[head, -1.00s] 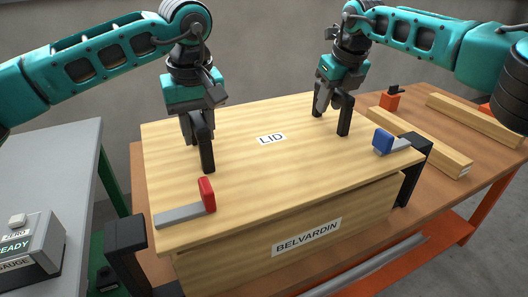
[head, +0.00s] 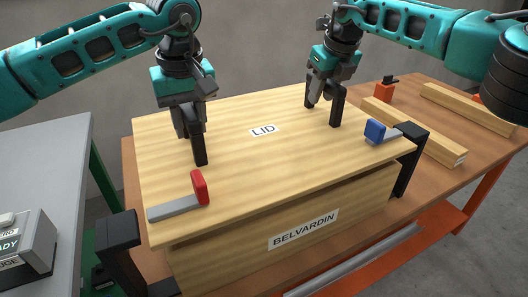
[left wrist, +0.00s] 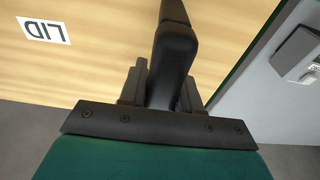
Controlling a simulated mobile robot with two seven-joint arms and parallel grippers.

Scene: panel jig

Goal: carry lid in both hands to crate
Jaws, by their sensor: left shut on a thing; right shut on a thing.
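The lid (head: 235,170) is a broad pale wooden panel with a white LID label. It lies level over the wooden crate (head: 230,258), which is labelled BELVARDIN. I cannot tell whether the lid touches the crate. My left gripper (head: 197,150) is shut on the lid's left part. My right gripper (head: 323,108) is shut on its far right part. The exact grip points are hidden by the black fingers.
A red-tipped clamp (head: 199,187) overlaps the lid's front left corner, and a blue-tipped clamp (head: 375,131) its right side. Black posts (head: 118,230) flank the crate. Wooden bars (head: 470,110) and an orange object (head: 384,91) are at right. A grey table (head: 50,160) is at left.

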